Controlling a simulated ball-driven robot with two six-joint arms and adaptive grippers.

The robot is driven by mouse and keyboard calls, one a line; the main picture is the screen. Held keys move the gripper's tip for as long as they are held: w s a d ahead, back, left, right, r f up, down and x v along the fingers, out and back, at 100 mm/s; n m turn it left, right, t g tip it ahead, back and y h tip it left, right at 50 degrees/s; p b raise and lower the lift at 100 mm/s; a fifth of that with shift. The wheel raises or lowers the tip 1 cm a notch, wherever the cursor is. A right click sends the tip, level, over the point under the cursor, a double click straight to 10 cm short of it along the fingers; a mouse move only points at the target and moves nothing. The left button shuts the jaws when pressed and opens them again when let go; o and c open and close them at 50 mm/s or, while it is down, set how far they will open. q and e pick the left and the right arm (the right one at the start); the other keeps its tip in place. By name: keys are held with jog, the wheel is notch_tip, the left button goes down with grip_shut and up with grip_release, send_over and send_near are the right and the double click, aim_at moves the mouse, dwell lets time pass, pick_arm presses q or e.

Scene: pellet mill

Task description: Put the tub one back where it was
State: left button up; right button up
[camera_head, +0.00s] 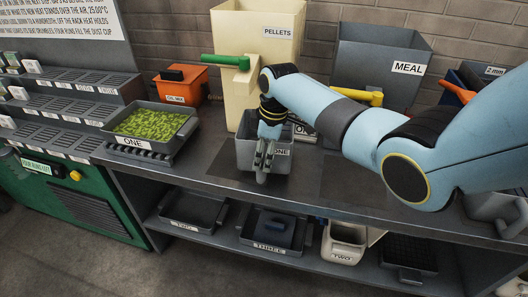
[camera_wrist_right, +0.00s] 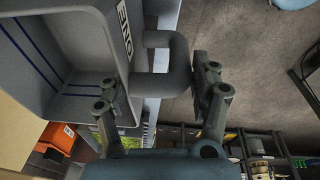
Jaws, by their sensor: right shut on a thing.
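Tub one (camera_head: 247,154) is a grey tub labelled ONE, below the pellets bin's spout at the counter. In the right wrist view, tub one (camera_wrist_right: 60,55) fills the left side; its visible inside is bare, with blue lines on the wall. My right gripper (camera_head: 264,160) is at the tub's front. In the right wrist view, my right gripper (camera_wrist_right: 160,85) has its fingers on either side of the tub's handle (camera_wrist_right: 170,65). I cannot tell whether the tub's base touches the counter. My left gripper is out of view.
The pellets bin (camera_head: 276,48) and meal bin (camera_head: 380,62) stand at the back. A tray of green pellets labelled ONE (camera_head: 138,143) sits left. The counter (camera_head: 350,184) is clear right of the tub.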

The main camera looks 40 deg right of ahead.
jog(key=shift+f, duration=0.15)
jog(key=shift+f, duration=0.3)
dwell(0.3)
jog(key=shift+f+b, duration=0.2)
jog(key=shift+b, duration=0.1)
jog(key=shift+f+b, duration=0.3)
jog(key=shift+f, duration=0.35)
dwell(0.3)
jog(key=shift+f+b, duration=0.4)
jog(key=shift+f, duration=0.3)
